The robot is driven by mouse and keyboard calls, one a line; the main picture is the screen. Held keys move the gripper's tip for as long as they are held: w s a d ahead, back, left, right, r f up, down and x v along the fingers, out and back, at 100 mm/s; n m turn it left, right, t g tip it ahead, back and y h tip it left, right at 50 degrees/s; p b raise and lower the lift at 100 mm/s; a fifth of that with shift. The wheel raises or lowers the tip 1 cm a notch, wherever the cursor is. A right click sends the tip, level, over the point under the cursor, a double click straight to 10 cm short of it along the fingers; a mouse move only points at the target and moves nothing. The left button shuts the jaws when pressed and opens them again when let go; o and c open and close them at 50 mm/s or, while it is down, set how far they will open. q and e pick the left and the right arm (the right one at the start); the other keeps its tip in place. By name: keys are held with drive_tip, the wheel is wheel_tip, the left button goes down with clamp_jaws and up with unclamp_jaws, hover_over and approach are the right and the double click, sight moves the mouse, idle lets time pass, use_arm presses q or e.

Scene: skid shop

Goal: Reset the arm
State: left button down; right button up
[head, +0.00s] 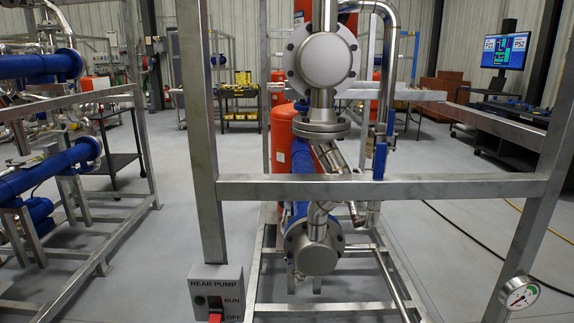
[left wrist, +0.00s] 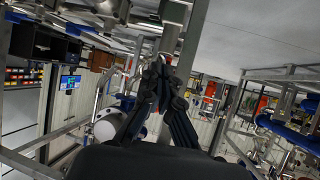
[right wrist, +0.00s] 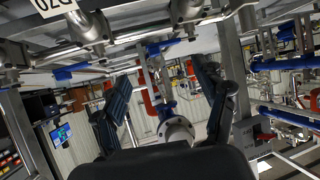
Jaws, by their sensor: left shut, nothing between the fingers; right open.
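Neither of my arms shows in the head view. My left gripper (left wrist: 162,72) shows in the left wrist view, its dark fingers brought together with nothing between them. Metal pipework and a round flange (left wrist: 105,128) appear behind its fingers. My right gripper (right wrist: 165,95) shows in the right wrist view, its two dark fingers spread wide apart and empty. A pipe with a flange (right wrist: 178,130) is seen between and beyond these fingers. Neither gripper visibly touches anything.
A metal skid frame with a crossbar (head: 380,188) stands close in front. It carries a rear pump switch box (head: 216,292) and a gauge (head: 519,293). Another skid with blue pipes (head: 45,172) is at left. Grey floor (head: 450,230) is open at right; cables lie there.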

use_arm(q)
drive_tip(key=s+a+f+g+y+p, duration=0.1)
drive_tip(key=s+a+f+g+p, duration=0.1)
drive_tip(key=s, duration=0.8)
drive_tip(key=s+a+f+g+y+p, duration=0.1)
drive_tip(key=s+a+f+g+p, duration=0.2)
drive_tip(key=s, duration=0.7)
drive_tip(key=s+a+f+g+y+p, duration=0.1)
drive_tip(key=s+g+p, duration=0.4)
drive_tip(key=s, duration=0.6)
drive_tip(key=a+f, duration=0.1)
drive_tip(key=a, duration=0.1)
drive_tip(key=shift+a+f+n+g, duration=0.3)
drive_tip(key=shift+a+g, duration=0.1)
use_arm(e)
drive_tip(key=s+d+f+g+h, duration=0.1)
drive_tip(key=s+d+f+g, duration=0.1)
drive_tip(key=s, duration=0.8)
drive_tip(key=s+d+f+g+h, duration=0.1)
drive_tip(key=s+d+f+g, duration=0.2)
drive_tip(key=s, duration=0.7)
drive_tip(key=s+d+f+g+h, duration=0.1)
drive_tip(key=s+g, duration=0.4)
drive_tip(key=s, duration=0.6)
drive_tip(key=d+f, duration=0.1)
drive_tip(key=d, duration=0.1)
drive_tip(key=shift+d+f+m+g, duration=0.3)
drive_tip(key=shift+d+g, duration=0.1)
